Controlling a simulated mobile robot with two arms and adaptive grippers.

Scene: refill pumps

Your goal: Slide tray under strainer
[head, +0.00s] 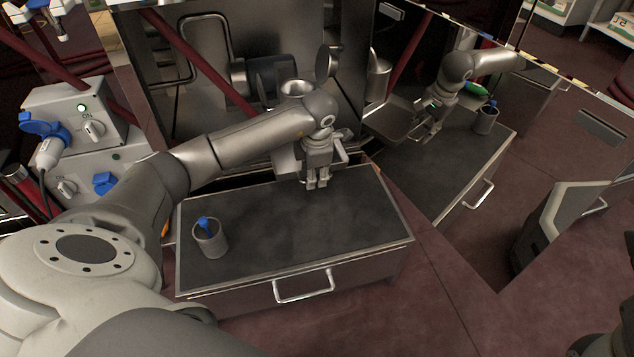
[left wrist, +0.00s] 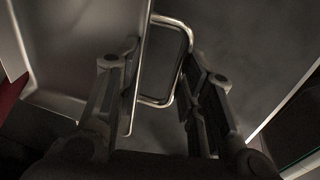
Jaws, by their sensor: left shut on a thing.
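The metal tray shows in the left wrist view (left wrist: 75,50) at upper left, with a looped wire handle (left wrist: 187,45) on its edge.
The dark counter top (head: 290,235) is mostly clear. A grey cup (head: 210,240) with a blue item stands at its left. A mirror-like panel on the right reflects the arm, tray and cup. A grey box with blue plugs (head: 75,110) stands at the left.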

